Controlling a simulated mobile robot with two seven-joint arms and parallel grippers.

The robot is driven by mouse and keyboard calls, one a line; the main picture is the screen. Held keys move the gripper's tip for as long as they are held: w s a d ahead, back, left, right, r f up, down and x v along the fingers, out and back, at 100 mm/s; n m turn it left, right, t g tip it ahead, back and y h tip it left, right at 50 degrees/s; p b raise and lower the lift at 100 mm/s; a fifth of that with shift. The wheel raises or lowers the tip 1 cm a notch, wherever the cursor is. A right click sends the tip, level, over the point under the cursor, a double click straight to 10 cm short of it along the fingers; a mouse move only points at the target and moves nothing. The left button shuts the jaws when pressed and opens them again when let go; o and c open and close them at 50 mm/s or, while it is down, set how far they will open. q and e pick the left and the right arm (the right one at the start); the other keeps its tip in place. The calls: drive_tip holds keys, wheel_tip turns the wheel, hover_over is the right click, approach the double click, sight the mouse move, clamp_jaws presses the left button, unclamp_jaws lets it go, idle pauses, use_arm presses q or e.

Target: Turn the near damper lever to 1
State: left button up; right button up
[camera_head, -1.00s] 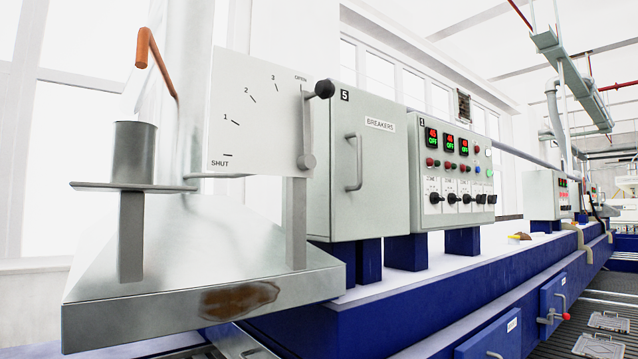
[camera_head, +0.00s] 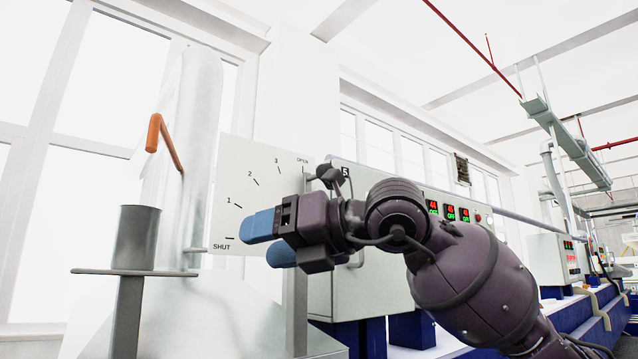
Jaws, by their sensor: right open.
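The damper's pale scale plate (camera_head: 262,172) stands at left centre in the head view, marked SHUT, 1, 2, 3 and OPEN. Nothing shows between the fingers. I cannot tell whether it touches the plate or lever. My left gripper is out of view.
An orange handle (camera_head: 165,142) sticks out beside the metal duct at left. The breaker cabinet (camera_head: 365,180) and control panel are close behind my right arm.

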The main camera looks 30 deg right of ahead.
sight(319, 177)
drive_tip(key=s+d+r+m+t+h, duration=0.55)
drive_tip(key=d+r+h, duration=0.35)
drive_tip(key=d+r, duration=0.25)
drive_tip(key=shift+m+g, duration=0.35)
drive_tip(key=w, duration=0.3)
drive_tip(key=w+p, duration=0.1)
drive_tip(key=w, duration=0.2)
drive_tip(key=w+p, duration=0.1)
drive_tip(key=w, duration=0.2)
drive_tip(key=shift+a+r, duration=0.25)
drive_tip(key=shift+a, duration=0.15)
drive_tip(key=shift+w+f+p, duration=0.1)
drive_tip(key=shift+w+p, duration=0.25)
drive_tip(key=shift+w, duration=0.15)
drive_tip(key=shift+c, duration=0.2)
drive_tip(key=shift+c, duration=1.4)
clamp_jaws()
